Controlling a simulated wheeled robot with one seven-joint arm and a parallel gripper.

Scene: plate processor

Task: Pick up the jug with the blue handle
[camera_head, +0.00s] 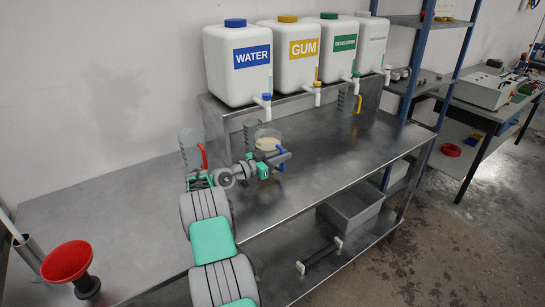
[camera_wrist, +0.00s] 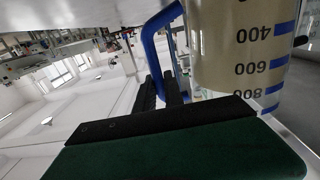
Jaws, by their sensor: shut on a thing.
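The jug with the blue handle (camera_head: 267,142) stands on the steel table, just behind my gripper (camera_head: 279,157). It holds a pale, cream-coloured content. In the wrist view the jug (camera_wrist: 217,50) fills the upper right, with blue marks and numbers that appear upside down. Its blue handle (camera_wrist: 149,48) runs down between the dark jaws of my gripper (camera_wrist: 168,92). My gripper is shut on the handle. The jug's base is mostly hidden by my gripper in the head view, so I cannot tell whether it touches the table.
A jug with a red handle (camera_head: 190,152) stands left, close to my arm. Another clear jug (camera_head: 250,131) is behind the blue-handled one. A jug with a yellow handle (camera_head: 345,102) stands farther right. White canisters (camera_head: 237,75) sit on a raised shelf. The table's right part is clear.

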